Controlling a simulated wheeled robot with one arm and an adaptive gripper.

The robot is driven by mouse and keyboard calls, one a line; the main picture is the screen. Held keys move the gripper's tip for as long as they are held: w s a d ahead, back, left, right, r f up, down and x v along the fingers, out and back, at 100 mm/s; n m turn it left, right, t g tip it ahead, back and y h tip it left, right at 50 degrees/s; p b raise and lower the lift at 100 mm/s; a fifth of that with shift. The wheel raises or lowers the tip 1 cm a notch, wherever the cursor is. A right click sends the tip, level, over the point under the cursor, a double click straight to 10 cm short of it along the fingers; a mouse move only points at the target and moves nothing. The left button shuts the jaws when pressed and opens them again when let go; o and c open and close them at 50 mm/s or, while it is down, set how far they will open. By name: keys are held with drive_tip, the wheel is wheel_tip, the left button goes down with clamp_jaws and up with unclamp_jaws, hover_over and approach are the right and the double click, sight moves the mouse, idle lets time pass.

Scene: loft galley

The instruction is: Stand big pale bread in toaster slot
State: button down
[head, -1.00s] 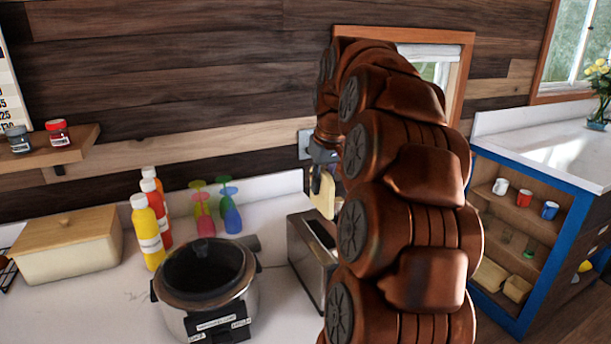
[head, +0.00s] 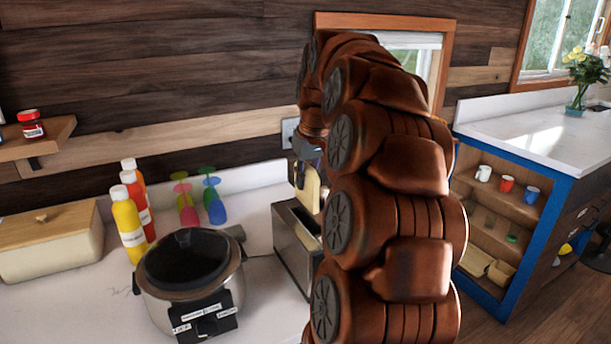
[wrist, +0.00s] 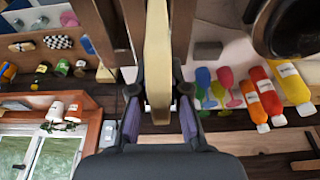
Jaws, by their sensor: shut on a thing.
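My gripper (head: 304,162) is shut on a big pale slice of bread (head: 311,190), which hangs upright below the fingers. The bread also shows edge-on between the two fingers in the wrist view (wrist: 158,50). The metal toaster (head: 291,249) stands on the counter just below and in front of the bread in the head view, with dark slots on top. My arm covers its right side. The bread's lower end is at or just behind the toaster's far top edge. I cannot tell whether it is over or in a slot.
A slow cooker (head: 190,275) stands left of the toaster. Bottles (head: 130,225), colored goblets (head: 211,200) and a bread box (head: 50,240) stand farther left. A wooden wall (head: 200,80) is close behind. A blue-edged shelf unit (head: 510,210) is at the right.

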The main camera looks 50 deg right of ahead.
sight(312, 170)
drive_tip(key=shift+f+b, duration=2.25)
drive_tip(key=shift+f, duration=1.6)
drive_tip(key=c, duration=1.1)
unclamp_jaws()
drive_tip(key=shift+o, duration=0.2)
drive_tip(key=shift+v, duration=6)
drive_tip(key=shift+a, duration=0.1)
